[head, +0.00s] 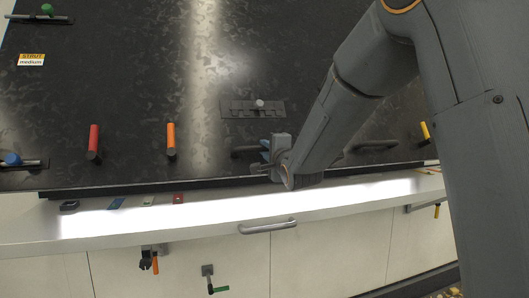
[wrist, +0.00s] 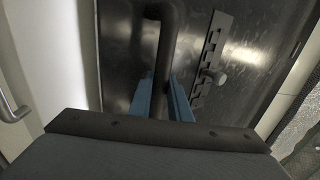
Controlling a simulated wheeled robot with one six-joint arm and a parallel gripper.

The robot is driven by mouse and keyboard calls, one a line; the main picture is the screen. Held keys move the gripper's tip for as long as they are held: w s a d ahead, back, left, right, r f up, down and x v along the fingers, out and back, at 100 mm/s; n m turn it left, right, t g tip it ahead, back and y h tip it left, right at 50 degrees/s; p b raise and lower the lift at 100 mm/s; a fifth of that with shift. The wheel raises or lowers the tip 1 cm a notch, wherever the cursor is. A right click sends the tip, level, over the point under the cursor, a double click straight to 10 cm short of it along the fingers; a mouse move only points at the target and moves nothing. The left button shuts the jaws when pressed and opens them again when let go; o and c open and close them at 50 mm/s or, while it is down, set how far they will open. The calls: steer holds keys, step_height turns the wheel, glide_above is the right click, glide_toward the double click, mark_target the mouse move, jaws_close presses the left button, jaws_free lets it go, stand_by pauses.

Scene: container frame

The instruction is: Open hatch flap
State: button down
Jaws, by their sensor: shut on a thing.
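The hatch flap (head: 120,95) looks to be the large black mottled panel across the upper part of the head view; it also fills much of the wrist view (wrist: 125,60). A dark bar handle (head: 242,152) sits near its lower edge. My gripper (head: 266,157) is at the right part of this handle. In the wrist view, the blue fingers of my gripper (wrist: 163,98) are on either side of the dark handle (wrist: 168,45), shut on it. The far end of the handle is partly hidden by my gripper and arm.
A slotted plate with a knob (head: 255,106) is above the handle. Red (head: 93,138) and orange (head: 171,136) levers stand at left, a yellow one (head: 425,130) at right. Below is a bright ledge (head: 230,206) with small coloured pieces, then white fronts with a metal handle (head: 268,227).

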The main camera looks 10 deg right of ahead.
steer(key=shift+r, duration=0.4)
steer(key=c, duration=1.8)
jaws_free()
steer(key=shift+w, duration=0.1)
steer(key=shift+o, duration=0.7)
steer(key=shift+f, duration=0.25)
steer(key=s+d+b, duration=0.1)
steer(key=s+b, duration=0.2)
steer(key=s, duration=0.4)
steer(key=shift+s+d+f, duration=0.2)
steer(key=shift+s+f, duration=0.1)
steer(key=shift+s, duration=0.05)
